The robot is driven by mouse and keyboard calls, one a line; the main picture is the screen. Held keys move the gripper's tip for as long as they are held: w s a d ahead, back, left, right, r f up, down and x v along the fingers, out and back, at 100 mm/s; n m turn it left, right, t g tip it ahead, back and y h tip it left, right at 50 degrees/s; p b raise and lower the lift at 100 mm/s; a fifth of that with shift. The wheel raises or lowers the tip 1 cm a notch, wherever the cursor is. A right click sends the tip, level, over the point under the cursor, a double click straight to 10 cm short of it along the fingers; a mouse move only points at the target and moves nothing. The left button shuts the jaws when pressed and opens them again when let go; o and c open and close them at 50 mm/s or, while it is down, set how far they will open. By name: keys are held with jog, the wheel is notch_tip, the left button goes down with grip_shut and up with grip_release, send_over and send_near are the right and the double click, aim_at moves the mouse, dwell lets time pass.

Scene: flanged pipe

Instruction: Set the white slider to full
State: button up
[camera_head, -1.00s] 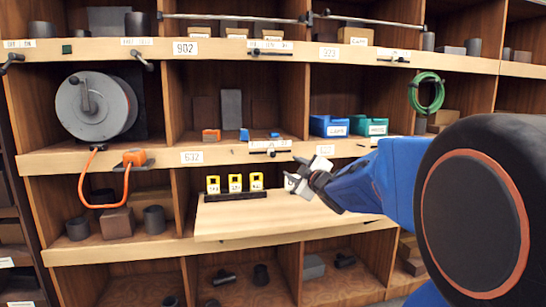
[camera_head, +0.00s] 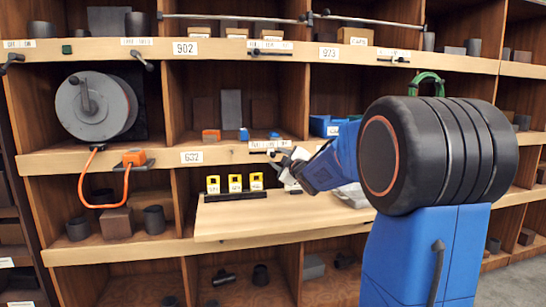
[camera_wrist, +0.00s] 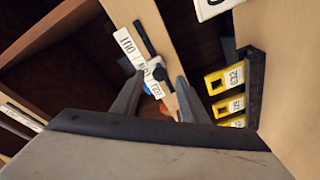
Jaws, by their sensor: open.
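A slider on the middle shelf's front edge has a dark rail and a label strip (camera_head: 269,144), partly behind my gripper. In the wrist view the label strip (camera_wrist: 130,48) reads OUT, then LOW and what looks like FULL. Beside it is the slider's dark rail (camera_wrist: 144,38). A small pale-and-dark knob (camera_wrist: 156,66) sits on the rail, near the LOW part of the label. My gripper (camera_head: 282,160) is open in front of this slider. In the wrist view its fingertips (camera_wrist: 160,78) lie on either side of the knob's end; contact cannot be told.
Yellow numbered tags (camera_head: 235,183) stand in a dark rack on the pale board (camera_head: 235,218) below. An orange block (camera_head: 211,135) and a blue bin (camera_head: 327,126) sit on the shelf above. A cable reel (camera_head: 95,105) is at left. Other sliders (camera_head: 270,46) line the upper shelf edge.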

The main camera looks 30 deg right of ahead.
aim_at(274, 156)
jog(key=shift+w+d, duration=0.15)
jog(key=shift+w, duration=1.15)
jog(key=shift+w+d, duration=0.1)
jog(key=shift+w, duration=1.2)
grip_shut()
